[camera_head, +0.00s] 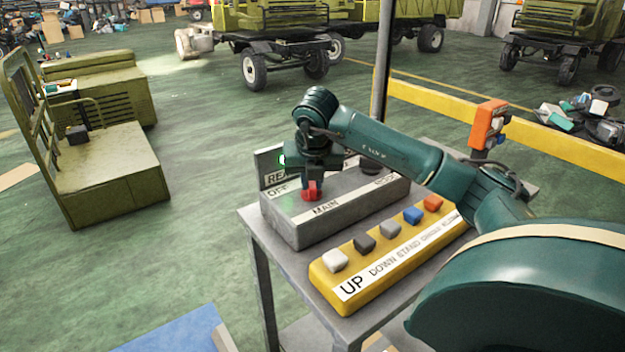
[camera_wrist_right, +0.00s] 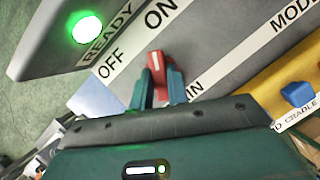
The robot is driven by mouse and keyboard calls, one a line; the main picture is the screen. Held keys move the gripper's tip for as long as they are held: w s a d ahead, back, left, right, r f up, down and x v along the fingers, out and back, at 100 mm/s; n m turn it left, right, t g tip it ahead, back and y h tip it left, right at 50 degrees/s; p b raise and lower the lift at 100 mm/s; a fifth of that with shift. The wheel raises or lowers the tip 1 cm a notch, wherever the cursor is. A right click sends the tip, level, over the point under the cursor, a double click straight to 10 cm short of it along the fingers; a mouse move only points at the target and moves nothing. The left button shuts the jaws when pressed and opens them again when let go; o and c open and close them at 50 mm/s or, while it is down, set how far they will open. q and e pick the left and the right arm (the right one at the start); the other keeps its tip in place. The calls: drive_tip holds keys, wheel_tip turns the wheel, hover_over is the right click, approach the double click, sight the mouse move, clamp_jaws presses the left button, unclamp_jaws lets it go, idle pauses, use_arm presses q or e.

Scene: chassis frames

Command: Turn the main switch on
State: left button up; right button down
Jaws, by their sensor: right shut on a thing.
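The main switch is a red knob (camera_head: 311,191) on top of a grey box (camera_head: 335,213) labelled MAIN. My right gripper (camera_head: 311,181) reaches down over it and is shut on it. In the right wrist view the red knob (camera_wrist_right: 156,64) sits between the two teal fingers (camera_wrist_right: 159,88), and its light mark points at the strip between OFF and ON. I cannot tell exactly which label it lines up with. A green lamp (camera_wrist_right: 87,29) beside READY is lit. My left gripper is not in view.
A yellow panel (camera_head: 330,296) with several coloured buttons lies in front of the grey box on a metal table (camera_head: 262,228). A dark mode knob (camera_head: 371,166) is at the box's right end. An orange device (camera_head: 488,124) stands behind my right arm.

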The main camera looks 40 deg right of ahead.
drive_tip(key=shift+w+r+m+g+h, duration=0.1)
drive_tip(key=shift+m+g+h, duration=0.35)
drive_tip(key=shift+m, duration=1.05)
drive_tip(key=c, duration=1.4)
unclamp_jaws()
drive_tip(key=shift+o, duration=0.2)
drive_tip(key=shift+a, duration=0.1)
